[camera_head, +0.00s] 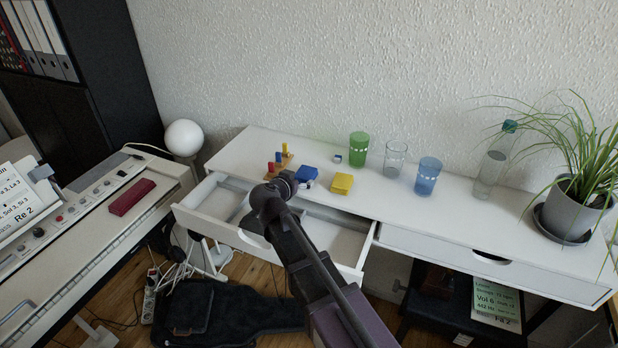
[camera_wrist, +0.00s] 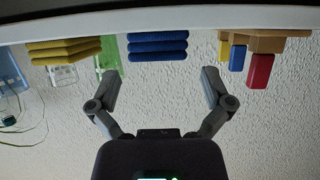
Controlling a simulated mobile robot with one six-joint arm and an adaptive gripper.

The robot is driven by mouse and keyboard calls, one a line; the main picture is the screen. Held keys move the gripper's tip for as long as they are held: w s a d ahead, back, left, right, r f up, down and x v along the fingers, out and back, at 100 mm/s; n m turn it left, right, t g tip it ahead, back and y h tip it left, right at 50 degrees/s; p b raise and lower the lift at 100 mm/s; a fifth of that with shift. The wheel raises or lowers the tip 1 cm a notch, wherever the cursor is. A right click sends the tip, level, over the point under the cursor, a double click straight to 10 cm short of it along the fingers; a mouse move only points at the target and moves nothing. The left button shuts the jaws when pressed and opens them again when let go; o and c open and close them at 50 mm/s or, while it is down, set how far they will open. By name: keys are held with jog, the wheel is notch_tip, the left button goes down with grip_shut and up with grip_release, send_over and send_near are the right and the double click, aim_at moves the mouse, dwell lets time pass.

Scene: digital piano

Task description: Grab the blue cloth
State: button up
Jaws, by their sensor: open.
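The blue cloth (camera_head: 306,173) is a small folded stack on the white desk, left of the yellow cloth (camera_head: 342,183). In the wrist view, which is upside down, the blue cloth (camera_wrist: 157,45) shows at the top centre, its layers facing me. My gripper (camera_wrist: 162,74) is open and empty, its two fingers spread wide to either side of the cloth in the picture. The cloth appears ahead of the fingertips, not between them. In the head view my wrist is just left of the cloth and hides the fingers.
A peg toy with coloured blocks (camera_head: 279,162) stands close left of the blue cloth. A green glass (camera_head: 358,149), a clear glass (camera_head: 395,159) and a blue glass (camera_head: 428,176) stand to the right. An open drawer (camera_head: 331,238) juts out below my arm.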

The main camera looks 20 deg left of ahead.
aim_at(302, 176)
jog(key=shift+b+x, duration=1)
jog(key=shift+x, duration=1.6)
jog(key=shift+d, duration=0.1)
jog(key=c, duration=0.8)
jog(key=shift+o, duration=0.2)
